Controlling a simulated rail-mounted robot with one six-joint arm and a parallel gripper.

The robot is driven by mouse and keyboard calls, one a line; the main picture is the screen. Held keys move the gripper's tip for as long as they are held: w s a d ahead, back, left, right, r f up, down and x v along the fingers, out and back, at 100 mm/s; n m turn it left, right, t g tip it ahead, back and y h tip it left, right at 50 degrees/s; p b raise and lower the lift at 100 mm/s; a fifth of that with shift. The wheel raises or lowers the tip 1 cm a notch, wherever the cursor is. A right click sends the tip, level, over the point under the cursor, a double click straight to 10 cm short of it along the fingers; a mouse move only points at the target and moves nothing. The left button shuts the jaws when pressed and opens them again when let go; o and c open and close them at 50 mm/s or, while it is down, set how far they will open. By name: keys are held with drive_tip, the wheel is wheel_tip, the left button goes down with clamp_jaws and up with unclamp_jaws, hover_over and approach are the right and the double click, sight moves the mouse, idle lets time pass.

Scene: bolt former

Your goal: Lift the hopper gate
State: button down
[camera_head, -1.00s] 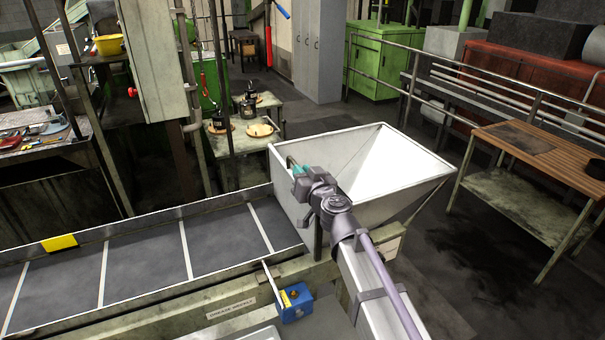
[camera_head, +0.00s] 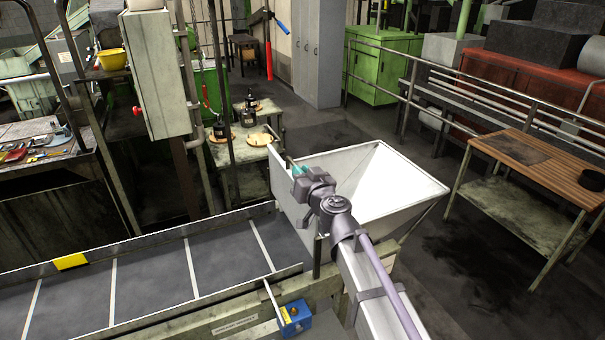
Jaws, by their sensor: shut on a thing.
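The white hopper (camera_head: 385,185) stands at the end of the conveyor, its wide mouth open upward. The hopper gate (camera_head: 281,178) is a white upright plate on the hopper's conveyor side. Its top corner stands above the hopper's rim. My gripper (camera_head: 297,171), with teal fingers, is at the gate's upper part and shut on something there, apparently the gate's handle. The fingertips and the handle are small and partly hidden by my wrist. The lower edge of the gate is not clear.
The conveyor belt (camera_head: 150,275) with pale cross bars runs left from the hopper. A blue box (camera_head: 294,318) sits on its near frame. A grey control cabinet (camera_head: 157,70) stands at the back left. A wooden-topped table (camera_head: 545,165) and railing stand right, with open floor between.

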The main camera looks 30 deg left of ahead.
drive_tip(key=c, duration=1.2)
unclamp_jaws()
drive_tip(key=shift+s+a, duration=0.15)
drive_tip(key=shift+o, duration=0.2)
drive_tip(key=v, duration=1)
drive_tip(key=shift+s+d, duration=0.25)
drive_tip(key=shift+d, duration=0.1)
